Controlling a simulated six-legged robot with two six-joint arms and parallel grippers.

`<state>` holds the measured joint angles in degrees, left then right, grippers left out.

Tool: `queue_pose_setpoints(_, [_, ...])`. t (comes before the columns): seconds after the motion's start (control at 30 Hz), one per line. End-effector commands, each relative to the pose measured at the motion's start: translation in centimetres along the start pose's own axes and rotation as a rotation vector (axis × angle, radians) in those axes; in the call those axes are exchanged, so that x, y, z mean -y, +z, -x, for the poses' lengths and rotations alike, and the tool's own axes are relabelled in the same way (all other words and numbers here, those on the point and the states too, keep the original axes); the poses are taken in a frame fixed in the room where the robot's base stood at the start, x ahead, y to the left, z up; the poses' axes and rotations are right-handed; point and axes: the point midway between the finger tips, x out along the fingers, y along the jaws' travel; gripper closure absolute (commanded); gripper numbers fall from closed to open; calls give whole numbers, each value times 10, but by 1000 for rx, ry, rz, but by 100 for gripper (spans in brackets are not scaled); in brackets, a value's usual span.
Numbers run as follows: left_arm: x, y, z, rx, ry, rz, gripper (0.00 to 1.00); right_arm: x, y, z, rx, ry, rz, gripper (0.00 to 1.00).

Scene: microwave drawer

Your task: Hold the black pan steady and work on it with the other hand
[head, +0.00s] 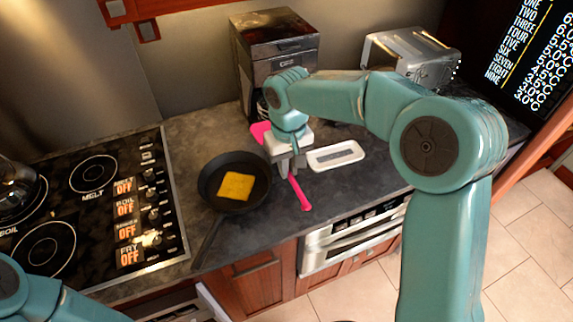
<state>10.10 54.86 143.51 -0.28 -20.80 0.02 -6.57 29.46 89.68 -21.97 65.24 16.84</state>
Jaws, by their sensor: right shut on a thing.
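The black pan (208,187) rests on the dark counter, right of the stove, with its handle pointing toward the front edge. A flat yellow square (237,186) lies inside it. My right gripper (291,172) is just right of the pan, shut on a pink utensil (299,194). One end of the utensil shows toward the back and the other toward the front; its middle is hidden by the gripper. Only a piece of my left arm shows at the bottom left; my left gripper is out of view, and nothing is seen holding the pan.
A stove (95,215) with knobs and "OFF" displays is at the left. A white tray (336,155) lies right of my gripper. A black coffee machine (272,52) and a silver toaster (430,48) stand at the back. A drawer appliance (352,240) is under the counter.

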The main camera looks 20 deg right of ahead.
Motion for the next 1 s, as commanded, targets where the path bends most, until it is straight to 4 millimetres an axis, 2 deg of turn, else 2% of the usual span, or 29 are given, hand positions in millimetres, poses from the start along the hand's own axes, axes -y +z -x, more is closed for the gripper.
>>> queue_pose_setpoints(0.1, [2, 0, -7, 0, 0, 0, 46, -2, -1, -2, 19, -9, -4, 100])
queue_pose_setpoints(0.3, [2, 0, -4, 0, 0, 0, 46, 1, 1, -2, 149, -58, -58, 100])
queue_pose_setpoints(0.37, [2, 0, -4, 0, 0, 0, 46, 12, 5, -1, 208, -87, -117, 100])
queue_pose_setpoints(0.57, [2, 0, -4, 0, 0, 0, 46, 62, 16, 14, 358, -205, -369, 100])
queue_pose_setpoints(0.7, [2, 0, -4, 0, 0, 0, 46, 104, 16, 34, 453, -341, -600, 100])
queue_pose_setpoints(0.8, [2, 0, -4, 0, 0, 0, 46, 130, 8, 55, 513, -470, -779, 100])
queue_pose_setpoints(0.9, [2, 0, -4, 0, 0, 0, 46, 146, -9, 80, 561, -626, -950, 100])
queue_pose_setpoints(1.0, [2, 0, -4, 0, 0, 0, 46, 149, -32, 105, 602, -800, -1094, 100])
